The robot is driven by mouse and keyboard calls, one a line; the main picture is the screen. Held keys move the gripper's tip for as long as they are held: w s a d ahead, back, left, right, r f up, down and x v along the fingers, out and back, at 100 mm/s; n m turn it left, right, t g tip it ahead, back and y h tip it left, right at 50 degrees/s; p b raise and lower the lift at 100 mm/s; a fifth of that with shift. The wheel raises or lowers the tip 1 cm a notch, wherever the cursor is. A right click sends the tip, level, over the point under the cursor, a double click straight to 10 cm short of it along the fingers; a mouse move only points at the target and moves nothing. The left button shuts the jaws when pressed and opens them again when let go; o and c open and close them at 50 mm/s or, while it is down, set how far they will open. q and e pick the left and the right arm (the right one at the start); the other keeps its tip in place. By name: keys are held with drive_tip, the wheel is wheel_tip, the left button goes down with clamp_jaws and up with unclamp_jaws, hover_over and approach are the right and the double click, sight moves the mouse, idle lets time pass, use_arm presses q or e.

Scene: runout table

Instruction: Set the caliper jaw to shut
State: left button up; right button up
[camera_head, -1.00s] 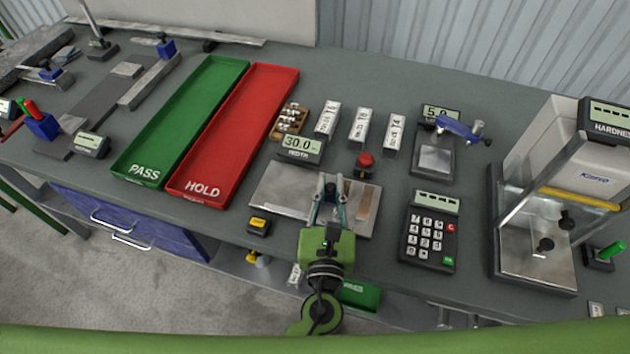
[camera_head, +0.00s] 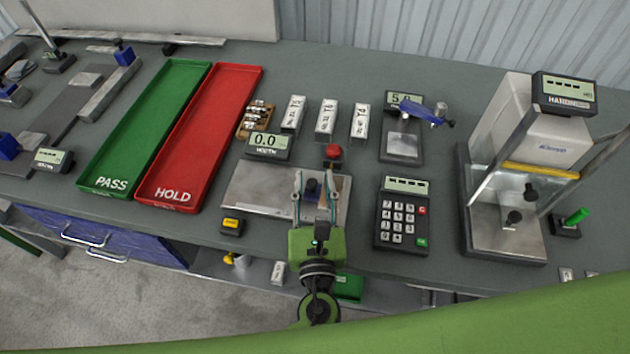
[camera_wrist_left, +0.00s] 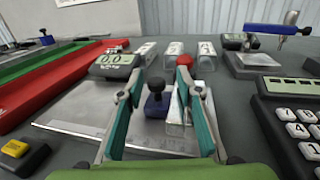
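The caliper is a silver plate (camera_head: 250,190) at the bench's front edge, with a small display (camera_head: 268,143) behind it that reads 0.0. Its jaw carries a dark blue knob (camera_head: 313,187), which also stands upright in the left wrist view (camera_wrist_left: 156,101). My left gripper (camera_head: 314,182) is over the plate, its two fingers apart on either side of the knob. In the left wrist view the fingers (camera_wrist_left: 160,105) are spread with visible room around the knob. A shiny block (camera_wrist_left: 178,112) is close to the knob's right; any contact there is unclear. My right gripper is out of view.
A red button (camera_head: 333,152) stands behind the plate. A keypad (camera_head: 403,215) is to the right, a yellow-topped box (camera_head: 232,226) to the left front. The red HOLD tray (camera_head: 212,130) and green PASS tray (camera_head: 150,125) lie further left. White blocks (camera_head: 327,118) stand behind.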

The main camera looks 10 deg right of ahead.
use_arm(q)
drive_tip(key=s, duration=0.7)
drive_tip(key=s+a, duration=0.1)
drive_tip(key=s, duration=0.3)
drive_tip(key=shift+s, duration=0.35)
